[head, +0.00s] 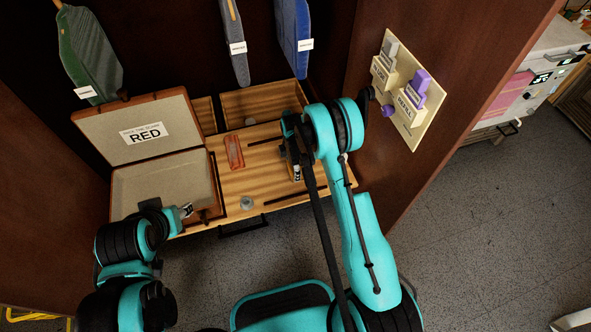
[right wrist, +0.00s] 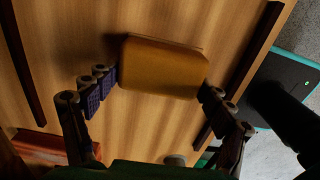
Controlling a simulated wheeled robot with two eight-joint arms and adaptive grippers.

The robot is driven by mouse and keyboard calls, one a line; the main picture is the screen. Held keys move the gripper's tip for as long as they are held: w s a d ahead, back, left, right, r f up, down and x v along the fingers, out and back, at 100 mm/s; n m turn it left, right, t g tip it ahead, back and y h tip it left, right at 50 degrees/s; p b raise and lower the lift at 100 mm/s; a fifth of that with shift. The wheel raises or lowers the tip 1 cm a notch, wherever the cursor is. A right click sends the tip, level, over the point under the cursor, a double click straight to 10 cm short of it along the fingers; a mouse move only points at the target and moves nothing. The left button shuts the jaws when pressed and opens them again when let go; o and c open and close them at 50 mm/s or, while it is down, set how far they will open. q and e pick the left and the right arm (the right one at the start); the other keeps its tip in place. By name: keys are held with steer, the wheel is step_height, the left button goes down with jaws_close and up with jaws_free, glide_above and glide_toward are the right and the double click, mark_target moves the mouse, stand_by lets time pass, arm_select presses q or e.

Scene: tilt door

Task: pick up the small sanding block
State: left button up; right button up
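The small sanding block appears to be the orange-tan, round-cornered block (right wrist: 163,67) on the wooden surface in the right wrist view. In the head view it is mostly hidden under my right gripper (head: 296,160). My right gripper, also in the right wrist view (right wrist: 157,92), is open, with its dark fingers spread to the left and right of the block's near side. Gaps show on the left; contact on the right is unclear. My left gripper (head: 184,210) is at the front of the open box; its finger opening is too small to judge.
The open brown box (head: 214,190) has a lid (head: 140,128) marked RED. A reddish block (head: 234,151) and a grey round piece (head: 247,203) are on the wooden surface (head: 232,183). A switch panel (head: 405,92) is on the right wall.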

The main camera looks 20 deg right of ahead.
steer(key=c, duration=0.4)
steer(key=shift+c, duration=0.2)
steer(key=shift+r, duration=0.65)
step_height(320, 180, up, 3)
steer(key=shift+f+p, duration=0.1)
steer(key=shift+p, duration=0.8)
steer(key=s+d+r+p, duration=0.2)
steer(key=s+d+r, duration=0.4)
steer(key=s, duration=0.4)
steer(key=shift+r+p, duration=0.35)
steer(key=shift+r, duration=0.1)
